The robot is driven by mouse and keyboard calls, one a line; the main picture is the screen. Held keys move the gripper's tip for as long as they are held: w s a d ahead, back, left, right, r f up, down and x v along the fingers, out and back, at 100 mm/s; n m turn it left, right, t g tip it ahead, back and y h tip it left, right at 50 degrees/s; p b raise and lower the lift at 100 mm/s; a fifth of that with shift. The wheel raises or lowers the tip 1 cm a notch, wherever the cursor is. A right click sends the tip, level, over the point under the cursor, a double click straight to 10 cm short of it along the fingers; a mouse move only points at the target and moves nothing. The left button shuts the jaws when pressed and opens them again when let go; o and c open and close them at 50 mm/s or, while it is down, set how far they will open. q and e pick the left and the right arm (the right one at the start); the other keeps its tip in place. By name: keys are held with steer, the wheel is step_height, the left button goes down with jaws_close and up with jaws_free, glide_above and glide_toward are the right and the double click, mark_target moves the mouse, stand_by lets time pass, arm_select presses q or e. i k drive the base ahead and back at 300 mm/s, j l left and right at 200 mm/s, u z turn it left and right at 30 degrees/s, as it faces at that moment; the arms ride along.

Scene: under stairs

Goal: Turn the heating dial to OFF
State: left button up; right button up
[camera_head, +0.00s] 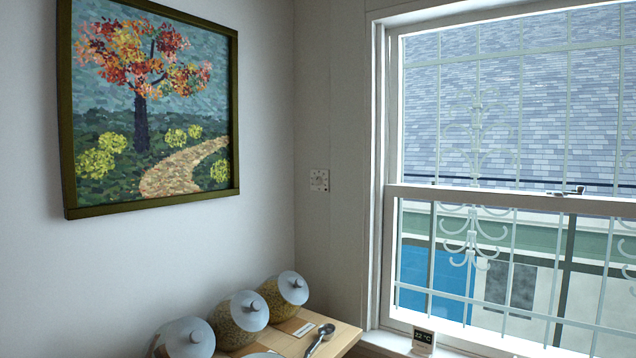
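The heating dial (319,180) is a small, pale, square plate with a round knob. It is on the narrow wall between the room's corner and the window, at the middle of the head view. Its markings are too small to read, so I cannot tell its setting. Neither of my grippers shows in the head view.
A wooden surface (343,338) at the bottom holds jars with pale lids (240,311) and a metal scoop (321,338). A small thermometer display (423,341) stands on the sill of the barred window (510,203). A framed tree painting (150,105) hangs left.

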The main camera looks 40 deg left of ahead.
mark_target(317, 180)
steer(key=i+u, duration=0.2)
steer(key=i, duration=0.3)
steer(key=i+l+u, duration=0.2)
steer(key=i, duration=0.3)
steer(key=j, duration=0.1)
